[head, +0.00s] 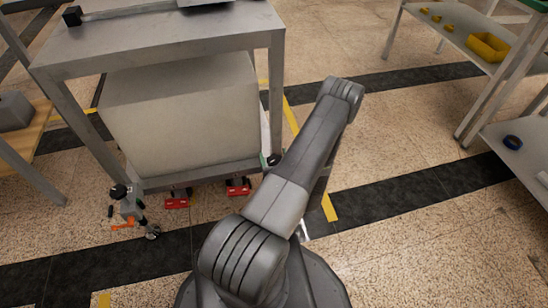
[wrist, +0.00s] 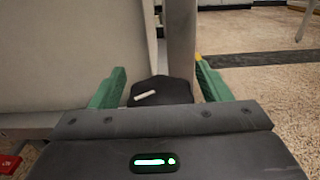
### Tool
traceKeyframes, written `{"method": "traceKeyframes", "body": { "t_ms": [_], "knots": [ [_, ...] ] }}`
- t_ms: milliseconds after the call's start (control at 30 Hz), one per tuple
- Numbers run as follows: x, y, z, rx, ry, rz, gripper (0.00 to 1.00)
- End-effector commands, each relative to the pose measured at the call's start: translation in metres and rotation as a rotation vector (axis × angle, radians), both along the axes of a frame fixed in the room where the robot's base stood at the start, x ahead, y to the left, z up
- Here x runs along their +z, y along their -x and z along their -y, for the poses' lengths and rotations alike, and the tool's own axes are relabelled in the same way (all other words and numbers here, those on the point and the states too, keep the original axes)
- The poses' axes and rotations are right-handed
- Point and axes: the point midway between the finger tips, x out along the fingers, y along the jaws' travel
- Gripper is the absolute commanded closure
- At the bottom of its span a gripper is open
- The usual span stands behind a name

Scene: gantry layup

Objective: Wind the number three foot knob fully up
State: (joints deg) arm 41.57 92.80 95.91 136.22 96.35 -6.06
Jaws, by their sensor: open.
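A dark foot knob (wrist: 165,90) with a white mark across its top is in the wrist view, close in front of me at the foot of a grey table leg (wrist: 181,40). My gripper (wrist: 160,70) is open, with one green finger on each side of the knob. I cannot tell whether the fingers touch it, and I see no number on it. In the head view my arm hides most of this corner. Another foot with a black knob (head: 118,191) stands at the table's front left corner.
The grey table (head: 170,40) holds a large pale block (head: 185,115) below its top. Red items (head: 177,199) lie under its front edge. Shelves with a yellow bin (head: 488,46) stand at the right. The floor between is clear, with dark strips and yellow marks.

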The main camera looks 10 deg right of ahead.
Motion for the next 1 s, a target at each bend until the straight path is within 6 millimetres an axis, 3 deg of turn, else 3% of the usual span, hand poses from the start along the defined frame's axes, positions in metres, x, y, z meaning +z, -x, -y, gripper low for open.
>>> {"method": "traceKeyframes", "body": {
  "t_ms": [300, 533, 1000],
  "knots": [
    [0.0002, -0.0023, -0.0003, 0.001, -0.001, 0.000, 0.31],
    [0.0000, -0.0020, -0.0004, 0.001, -0.001, 0.000, 0.74],
    [-0.0019, -0.0023, -0.0012, 0.114, 0.002, 0.000, 0.74]
  ]
}}
